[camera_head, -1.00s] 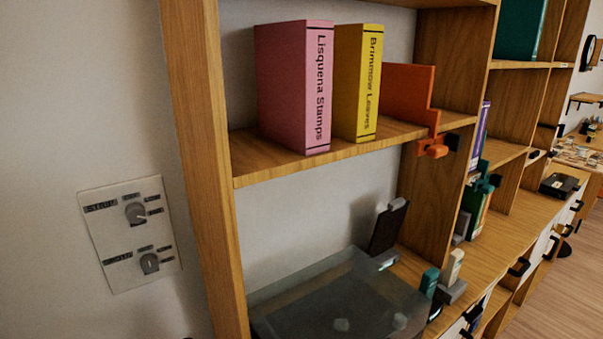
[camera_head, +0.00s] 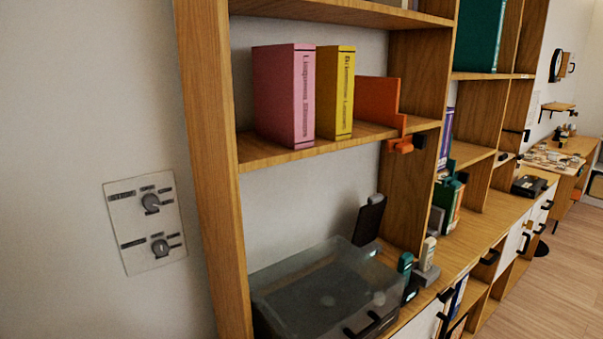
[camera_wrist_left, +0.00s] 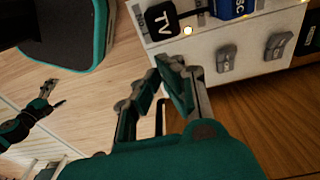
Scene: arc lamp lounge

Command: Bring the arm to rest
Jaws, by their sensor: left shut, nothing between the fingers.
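My left gripper (camera_wrist_left: 168,78) shows in the left wrist view with its grey and teal fingers together and nothing held between them. Just beyond the fingertips, in the picture, is a white panel (camera_wrist_left: 195,55) with grey knob-like fittings and tags, one reading "TV" (camera_wrist_left: 163,20). I cannot tell whether the fingers touch it. A dark and teal arm part of mine (camera_wrist_left: 22,125) shows at the left of that view; its fingertips are too small to read. Neither gripper shows in the head view.
A wooden shelf unit (camera_head: 209,170) holds a pink binder (camera_head: 285,95), a yellow binder (camera_head: 338,92) and an orange bookend (camera_head: 378,100). Below is a translucent-lidded box (camera_head: 320,285). A wall plate with two knobs (camera_head: 145,222) is at left. Open floor (camera_head: 540,290) lies at right.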

